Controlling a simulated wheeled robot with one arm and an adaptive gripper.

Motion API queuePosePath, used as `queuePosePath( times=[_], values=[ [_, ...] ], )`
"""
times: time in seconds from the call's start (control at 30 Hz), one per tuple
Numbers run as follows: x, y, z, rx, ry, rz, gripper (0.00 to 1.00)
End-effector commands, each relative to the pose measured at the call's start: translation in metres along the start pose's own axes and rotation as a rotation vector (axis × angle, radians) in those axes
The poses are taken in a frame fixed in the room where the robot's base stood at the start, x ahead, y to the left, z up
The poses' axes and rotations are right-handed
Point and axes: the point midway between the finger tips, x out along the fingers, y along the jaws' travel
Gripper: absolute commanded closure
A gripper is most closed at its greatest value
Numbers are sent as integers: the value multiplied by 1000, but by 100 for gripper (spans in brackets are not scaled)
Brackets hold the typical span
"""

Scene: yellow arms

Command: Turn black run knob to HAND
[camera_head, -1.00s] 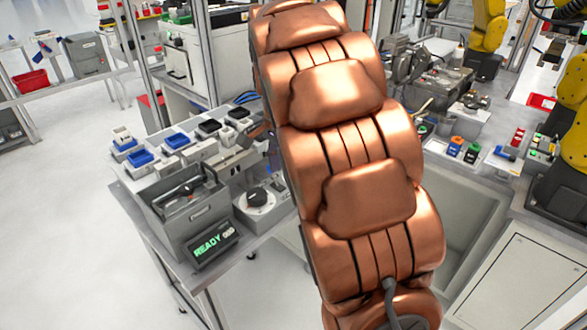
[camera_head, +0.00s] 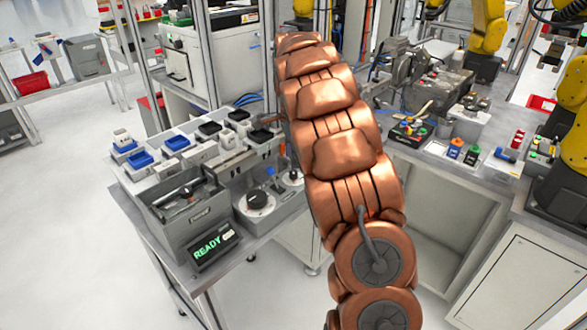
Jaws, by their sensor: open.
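A round black knob (camera_head: 257,199) stands on a pale round base on the bench at the left. A control box (camera_head: 411,131) with small coloured buttons stands right of my arm; its knobs are too small to read. I cannot tell which of these carries the HAND position, as no such label is legible. My copper-coloured arm crosses the middle of the view and covers part of the bench. My gripper cannot be made out; it seems hidden behind the arm.
A grey bin (camera_head: 190,205) and a READY display (camera_head: 213,245) stand at the bench's front left. Several blue and black trays (camera_head: 177,142) line the bench behind. Yellow robot arms (camera_head: 489,30) stand at the right. Open floor lies at the left.

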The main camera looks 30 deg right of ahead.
Motion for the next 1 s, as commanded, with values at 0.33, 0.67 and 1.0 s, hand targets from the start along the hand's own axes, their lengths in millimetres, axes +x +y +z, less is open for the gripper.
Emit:
queuePosePath(
  times=[0.33,0.67,1.0],
  values=[
    [43,1,0,-1,-2,3,49],
    [53,0,0,-2,-1,0,49],
    [53,0,0,-2,-1,0,70]
  ],
)
